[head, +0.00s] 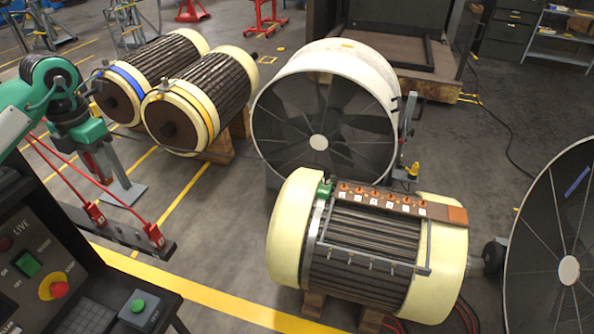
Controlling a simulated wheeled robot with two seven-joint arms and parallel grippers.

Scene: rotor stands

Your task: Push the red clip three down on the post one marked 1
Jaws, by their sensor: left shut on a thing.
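My left gripper (97,176) hangs at the left, pointing down above the dark rail. It is shut on a small red thing, seemingly a red clip; any number on it cannot be read. Two other red clips, one nearer (155,236) and one farther (95,213), sit on the rail (125,236) with red leads. The orange posts (374,194) stand in a row on a brown board on top of the cream-ended rotor (365,250). Small white labels lie before them, too small to read. My gripper is far left of the posts. My right gripper is out of view.
A green clip (325,188) sits at the board's left end. A control panel (55,270) fills the lower left. A large white fan (325,110) stands behind the rotor, another fan (560,260) at the right. Open floor lies between rail and rotor.

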